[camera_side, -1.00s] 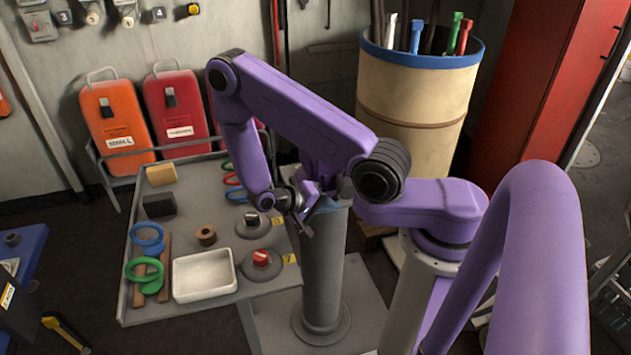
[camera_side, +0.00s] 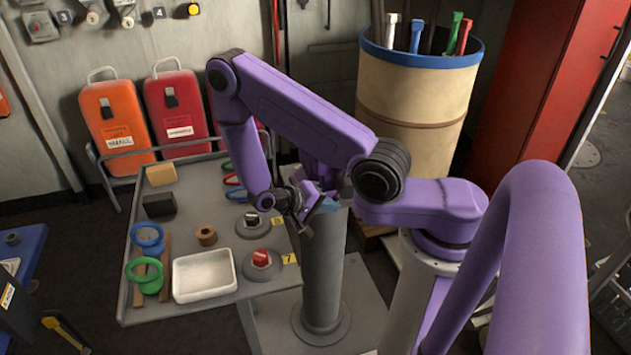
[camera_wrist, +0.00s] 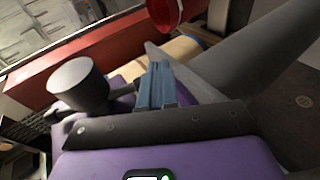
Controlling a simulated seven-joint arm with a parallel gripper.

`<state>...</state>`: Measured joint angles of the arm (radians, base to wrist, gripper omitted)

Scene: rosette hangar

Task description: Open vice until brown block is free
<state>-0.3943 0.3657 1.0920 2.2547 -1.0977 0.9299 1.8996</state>
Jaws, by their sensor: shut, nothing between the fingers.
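My gripper (camera_side: 305,222) points down beside the top of a grey column (camera_side: 322,265) in the side view. In the wrist view its blue-grey fingers (camera_wrist: 158,72) are together, with nothing seen between them. A small blue part (camera_side: 331,206) shows at the column top, mostly behind my arm; I cannot tell whether it belongs to the vice. No vice jaws or handle can be made out for sure. A grey round knob-like part (camera_wrist: 77,84) on a short rod is left of the fingers in the wrist view. I cannot make out the brown block held in a vice.
A grey table left of the column carries a white tray (camera_side: 204,291), a red knob (camera_side: 261,257), a brown ring (camera_side: 206,236), coloured rings, a tan block (camera_side: 161,174) and a dark block (camera_side: 159,205). A tan barrel (camera_side: 412,105) with tools stands behind my arm.

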